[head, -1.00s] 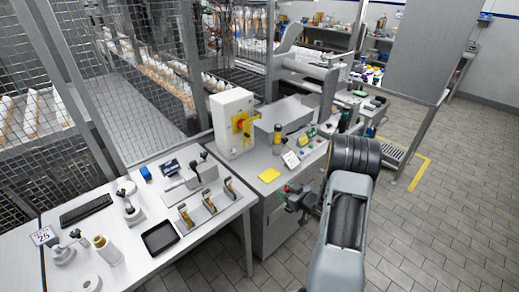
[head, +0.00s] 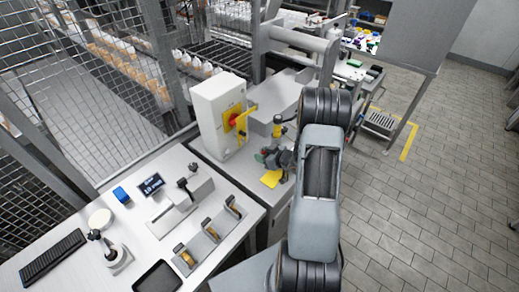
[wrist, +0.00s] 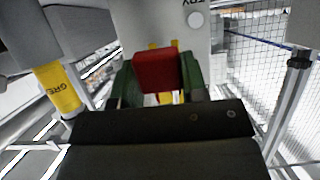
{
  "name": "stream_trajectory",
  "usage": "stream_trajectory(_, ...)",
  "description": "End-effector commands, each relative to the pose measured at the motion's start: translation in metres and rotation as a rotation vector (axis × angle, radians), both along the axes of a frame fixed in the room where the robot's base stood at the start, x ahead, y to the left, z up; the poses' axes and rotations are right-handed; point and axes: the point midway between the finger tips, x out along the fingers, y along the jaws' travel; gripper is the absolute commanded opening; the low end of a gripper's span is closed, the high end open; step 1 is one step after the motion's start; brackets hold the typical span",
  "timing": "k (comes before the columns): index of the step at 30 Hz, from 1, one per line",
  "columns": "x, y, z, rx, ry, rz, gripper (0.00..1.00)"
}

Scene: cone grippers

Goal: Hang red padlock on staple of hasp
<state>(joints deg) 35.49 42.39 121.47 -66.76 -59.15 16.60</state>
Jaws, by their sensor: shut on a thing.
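The red padlock (wrist: 157,72) is between the two green fingertips of my gripper (wrist: 160,80) in the wrist view; the gripper is shut on it. Its shackle cannot be made out clearly. The yellow hasp (head: 246,121) is on the front of the white switch box (head: 207,112), beside a red knob, in the head view. In the wrist view, yellow parts show behind the padlock, mostly hidden by it. The staple itself is too small to tell.
A yellow-banded cylinder (wrist: 58,88) stands close on the left in the wrist view. The table on the left holds a bracket rack (head: 210,237), black tray (head: 158,278) and keyboard (head: 53,257).

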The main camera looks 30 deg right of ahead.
Motion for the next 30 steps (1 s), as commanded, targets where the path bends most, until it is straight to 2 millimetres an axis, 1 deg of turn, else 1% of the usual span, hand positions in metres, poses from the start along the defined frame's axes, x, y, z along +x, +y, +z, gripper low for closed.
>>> stream_trajectory(30, 0.056, 0.023, -0.006, 0.000, -0.001, 0.000, 0.15)
